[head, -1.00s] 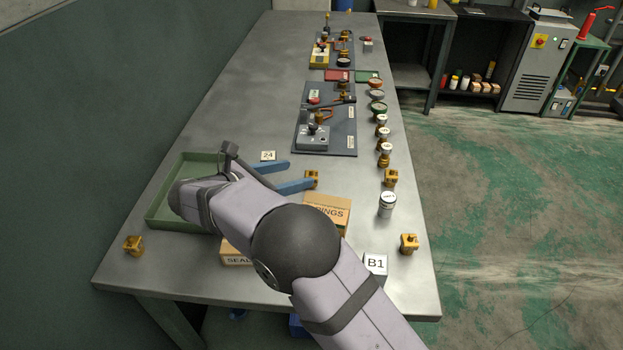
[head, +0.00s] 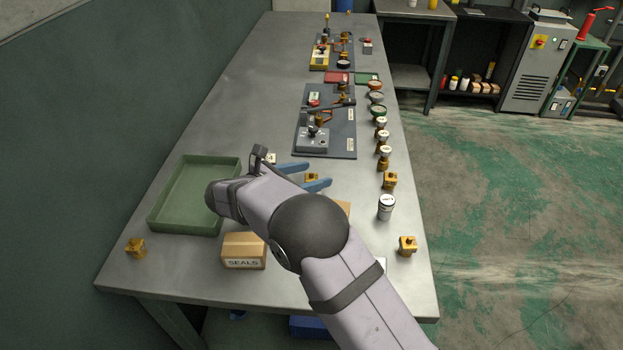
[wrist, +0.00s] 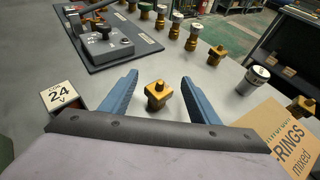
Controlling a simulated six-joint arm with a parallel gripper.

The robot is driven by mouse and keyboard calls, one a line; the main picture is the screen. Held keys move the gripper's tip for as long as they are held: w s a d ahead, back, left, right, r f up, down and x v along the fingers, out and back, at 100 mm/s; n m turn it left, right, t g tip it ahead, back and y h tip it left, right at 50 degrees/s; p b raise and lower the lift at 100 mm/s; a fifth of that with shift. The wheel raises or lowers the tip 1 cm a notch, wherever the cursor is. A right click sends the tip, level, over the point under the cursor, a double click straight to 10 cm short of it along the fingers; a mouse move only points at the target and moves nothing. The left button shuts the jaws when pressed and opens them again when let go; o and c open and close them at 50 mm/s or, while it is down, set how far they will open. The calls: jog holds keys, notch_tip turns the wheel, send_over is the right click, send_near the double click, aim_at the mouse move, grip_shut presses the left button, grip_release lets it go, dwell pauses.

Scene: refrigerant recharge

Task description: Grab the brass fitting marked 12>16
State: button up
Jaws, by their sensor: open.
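My gripper (head: 312,176) is open, with its two blue fingers apart, low over the middle of the bench. A brass fitting (head: 311,178) stands on the bench at the finger tips. In the wrist view the brass fitting (wrist: 158,94) stands upright between the blue fingers (wrist: 161,98), touching neither as far as I can see. Other similar brass fittings stand at the front left (head: 135,248), at the right edge (head: 390,180) and at the front right (head: 407,245). No 12>16 marking is legible on any of them.
A green tray (head: 154,224) lies left of my gripper and a SEALS box (head: 244,252) stands in front. A rings box (wrist: 285,140), a white-capped canister (head: 385,207) and a 24 V block (wrist: 60,96) are near. A grey mat with a device (head: 313,140) lies beyond.

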jog(key=shift+w+d+f, duration=0.15)
jog(key=shift+w+d, duration=0.05)
jog(key=c, duration=1.1)
notch_tip(320, 180, up, 10)
jog(key=shift+r, duration=0.1)
